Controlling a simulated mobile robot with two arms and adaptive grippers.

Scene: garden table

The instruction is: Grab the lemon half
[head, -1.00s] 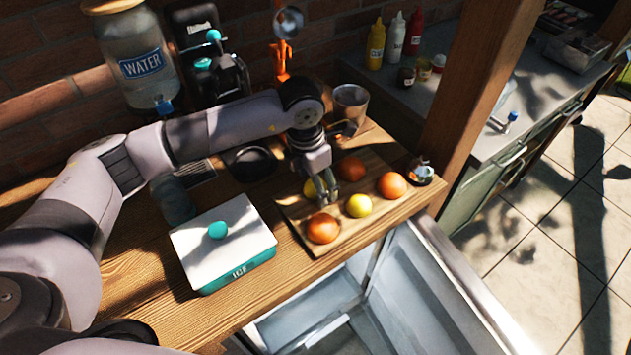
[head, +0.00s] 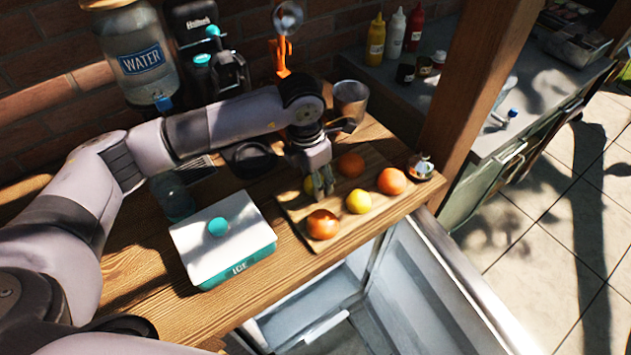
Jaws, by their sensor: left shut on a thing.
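My left gripper (head: 323,188) points down over the wooden cutting board (head: 290,212). It is shut on a yellow piece of citrus (head: 308,186), which appears to be the lemon half. The fingers cover most of this piece, so its cut face cannot be made out. A second yellow fruit, a lemon (head: 359,202), lies on the board just right of the gripper, apart from it. My right gripper is not in view.
Orange fruits lie around the gripper: one in front (head: 322,224), one behind (head: 350,165) and one to the right (head: 391,181). A white and teal ice box (head: 222,240) stands left of the board. A metal cup (head: 350,100) stands behind. An open cooler (head: 400,275) lies below the front edge.

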